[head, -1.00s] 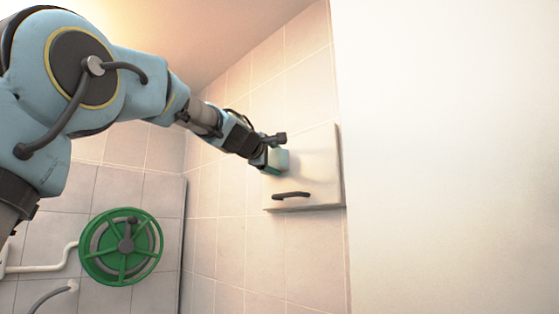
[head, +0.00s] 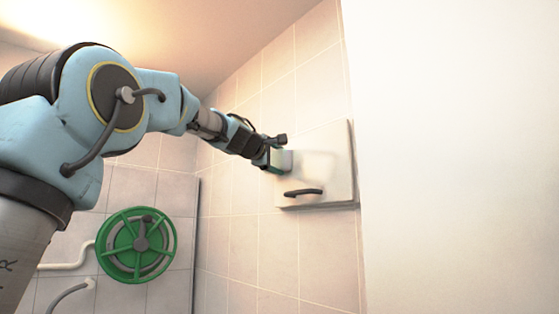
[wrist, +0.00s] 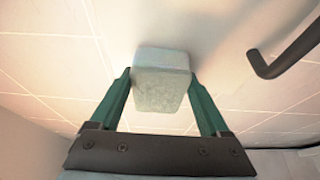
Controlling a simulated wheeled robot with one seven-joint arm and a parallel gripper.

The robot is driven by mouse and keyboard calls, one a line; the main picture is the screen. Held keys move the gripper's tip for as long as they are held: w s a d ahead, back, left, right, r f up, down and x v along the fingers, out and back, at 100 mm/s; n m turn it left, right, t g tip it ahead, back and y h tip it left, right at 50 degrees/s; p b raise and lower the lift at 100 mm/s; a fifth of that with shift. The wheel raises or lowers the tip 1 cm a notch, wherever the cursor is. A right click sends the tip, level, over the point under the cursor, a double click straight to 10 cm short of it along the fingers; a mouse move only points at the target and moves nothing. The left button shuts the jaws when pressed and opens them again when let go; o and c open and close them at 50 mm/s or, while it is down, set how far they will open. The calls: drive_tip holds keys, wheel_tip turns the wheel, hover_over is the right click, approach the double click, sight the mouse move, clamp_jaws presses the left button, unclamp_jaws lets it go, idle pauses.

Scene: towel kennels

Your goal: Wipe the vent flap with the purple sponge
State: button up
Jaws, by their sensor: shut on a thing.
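The vent flap (head: 325,150) is a pale square panel on the tiled wall, with a dark curved handle (head: 303,191) low on it. It looks closed. My gripper (head: 278,159) is at the flap's left part, above and left of the handle. Its green fingers (wrist: 160,98) are shut on a pale grey-white block, the sponge (wrist: 162,80); it does not look purple here. The sponge also shows in the head view (head: 287,161), at or very near the flap's face. I cannot tell for certain whether it touches.
A green wheel (head: 137,245) with pipes is on the tiled wall at lower left. A plain white surface (head: 460,150) fills the right side of the head view. In the wrist view the handle (wrist: 285,55) is right of the sponge, apart from it.

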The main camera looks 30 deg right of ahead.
drive_tip(key=a+b, duration=0.1)
drive_tip(key=a, duration=0.1)
drive_tip(key=s+a+b, duration=0.1)
drive_tip(key=a, duration=0.1)
drive_tip(key=shift+a+f+b, duration=0.1)
drive_tip(key=shift+b, duration=0.2)
drive_tip(key=shift+s+a+b, duration=0.1)
drive_tip(key=shift+a+b, duration=0.2)
drive_tip(key=shift+a, duration=0.4)
drive_tip(key=a+b, duration=0.1)
drive_tip(key=a, duration=0.2)
drive_tip(key=shift+s+b, duration=0.3)
drive_tip(key=shift+b, duration=0.05)
drive_tip(key=shift+r, duration=0.2)
